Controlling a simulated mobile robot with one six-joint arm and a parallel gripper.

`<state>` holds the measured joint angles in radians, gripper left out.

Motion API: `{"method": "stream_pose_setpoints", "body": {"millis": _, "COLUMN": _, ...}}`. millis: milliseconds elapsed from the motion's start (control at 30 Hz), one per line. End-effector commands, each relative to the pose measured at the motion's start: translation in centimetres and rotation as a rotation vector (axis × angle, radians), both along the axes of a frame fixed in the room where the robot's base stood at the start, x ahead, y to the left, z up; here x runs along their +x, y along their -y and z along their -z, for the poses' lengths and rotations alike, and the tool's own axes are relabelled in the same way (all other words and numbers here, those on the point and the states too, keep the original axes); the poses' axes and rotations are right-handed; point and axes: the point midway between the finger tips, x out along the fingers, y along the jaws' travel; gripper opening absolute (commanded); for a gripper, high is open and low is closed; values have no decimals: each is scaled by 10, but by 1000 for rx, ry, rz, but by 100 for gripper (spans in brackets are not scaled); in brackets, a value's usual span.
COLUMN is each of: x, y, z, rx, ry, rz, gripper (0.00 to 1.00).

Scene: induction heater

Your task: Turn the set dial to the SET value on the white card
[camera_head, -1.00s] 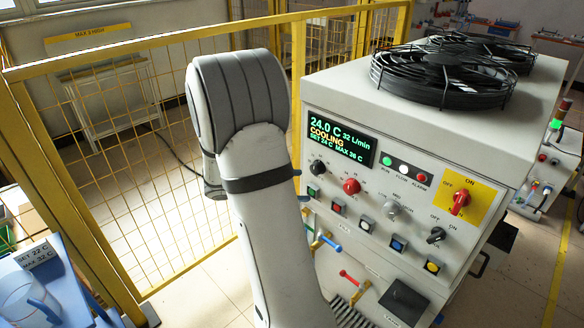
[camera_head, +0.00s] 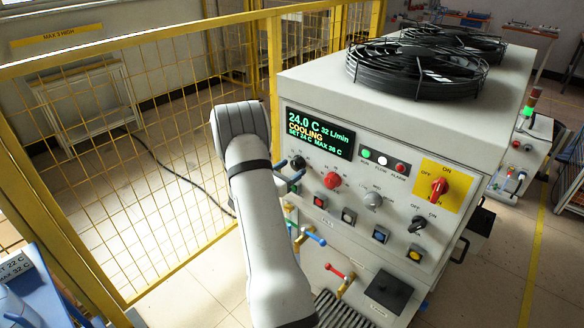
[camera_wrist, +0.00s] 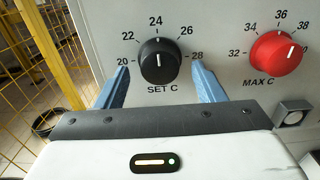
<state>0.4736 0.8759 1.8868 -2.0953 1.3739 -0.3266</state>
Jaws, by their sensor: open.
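The set dial is a black knob (camera_wrist: 160,61) marked SET C in the wrist view. Its white pointer line stands straight up at 24, on a scale from 20 to 28. In the head view the black knob (camera_head: 297,162) sits at the panel's upper left. The display (camera_head: 319,132) reads 24.0 C and SET 24 C. The white card (camera_head: 14,271) is cut off at the left edge; 22 C over 32 C is readable. My gripper (camera_wrist: 160,75) is open, its blue fingers to either side of the black knob with gaps; contact is not visible. In the head view my arm partly hides it.
The red MAX C knob (camera_wrist: 277,53) is right of the set dial, with a square button (camera_wrist: 292,113) below it. A yellow mesh fence (camera_head: 110,150) stands left of the heater. Blue and red handled valves (camera_head: 312,237) stick out below the panel.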

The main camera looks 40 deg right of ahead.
Motion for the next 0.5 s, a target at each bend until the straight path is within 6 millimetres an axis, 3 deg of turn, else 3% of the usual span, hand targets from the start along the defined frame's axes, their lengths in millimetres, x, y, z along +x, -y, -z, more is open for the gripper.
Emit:
{"method": "stream_pose_setpoints", "body": {"millis": 167, "x": 1, "y": 13, "z": 0, "rx": -1, "ry": 1, "rz": 0, "gripper": 63}}
{"method": "stream_pose_setpoints", "body": {"millis": 433, "x": 1, "y": 14, "z": 0, "rx": 0, "ry": 1, "rz": -1, "gripper": 63}}
{"method": "stream_pose_setpoints", "body": {"millis": 500, "x": 1, "y": 14, "z": 0, "rx": 0, "ry": 1, "rz": -1, "gripper": 57}}
